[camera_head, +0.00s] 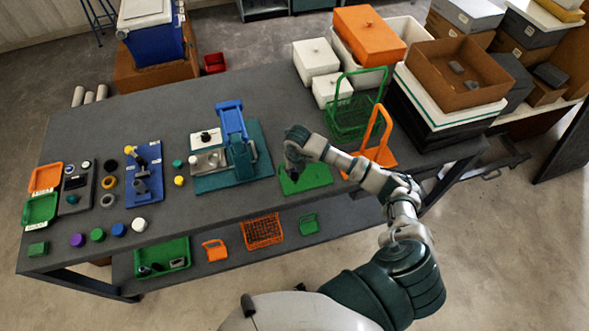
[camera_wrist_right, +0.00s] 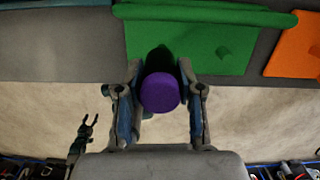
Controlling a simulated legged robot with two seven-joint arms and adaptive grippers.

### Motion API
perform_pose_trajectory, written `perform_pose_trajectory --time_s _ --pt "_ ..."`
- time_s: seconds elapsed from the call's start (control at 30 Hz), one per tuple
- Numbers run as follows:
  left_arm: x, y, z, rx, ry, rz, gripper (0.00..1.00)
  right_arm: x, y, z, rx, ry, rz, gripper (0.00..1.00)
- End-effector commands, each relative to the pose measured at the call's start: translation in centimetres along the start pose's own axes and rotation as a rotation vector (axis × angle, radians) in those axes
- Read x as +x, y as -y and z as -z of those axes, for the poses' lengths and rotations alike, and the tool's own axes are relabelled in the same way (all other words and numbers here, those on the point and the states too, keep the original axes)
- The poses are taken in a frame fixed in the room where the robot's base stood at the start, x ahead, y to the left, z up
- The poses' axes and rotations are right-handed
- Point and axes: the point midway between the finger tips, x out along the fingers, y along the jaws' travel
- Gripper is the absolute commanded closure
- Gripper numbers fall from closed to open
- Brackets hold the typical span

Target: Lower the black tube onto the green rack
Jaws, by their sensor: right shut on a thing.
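The green rack (camera_head: 312,180) lies on the bench near its front edge. It also shows in the wrist view (camera_wrist_right: 205,42) as a green plate with a raised peg. My right gripper (camera_head: 291,163) is over the rack's left part. In the wrist view my right gripper (camera_wrist_right: 160,105) is shut around a purple-capped piece (camera_wrist_right: 161,93). A dark body, which I take as the black tube (camera_wrist_right: 159,60), shows beyond the cap. Whether it touches the rack is hidden. A dark claw that looks like my left gripper (camera_wrist_right: 84,130) hangs lower left, fingers apart.
An orange rack (camera_head: 377,135) and green wire basket (camera_head: 352,120) stand right of the green rack. A blue press on a teal base (camera_head: 240,180) stands to the left. Loose caps, including a purple one (camera_head: 77,240), lie far left. A lower shelf holds an orange basket (camera_head: 262,231).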

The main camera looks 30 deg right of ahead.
Motion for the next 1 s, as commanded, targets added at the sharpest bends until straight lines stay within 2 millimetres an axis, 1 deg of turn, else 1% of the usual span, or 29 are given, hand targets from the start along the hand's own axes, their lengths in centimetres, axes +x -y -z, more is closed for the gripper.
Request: perform_pose_trajectory --time_s 1.0 --pt "1.3 -0.1 -0.2 -0.001 0.001 -0.001 0.45 1.6 0.0 0.2 0.000 0.000 0.001 1.00"
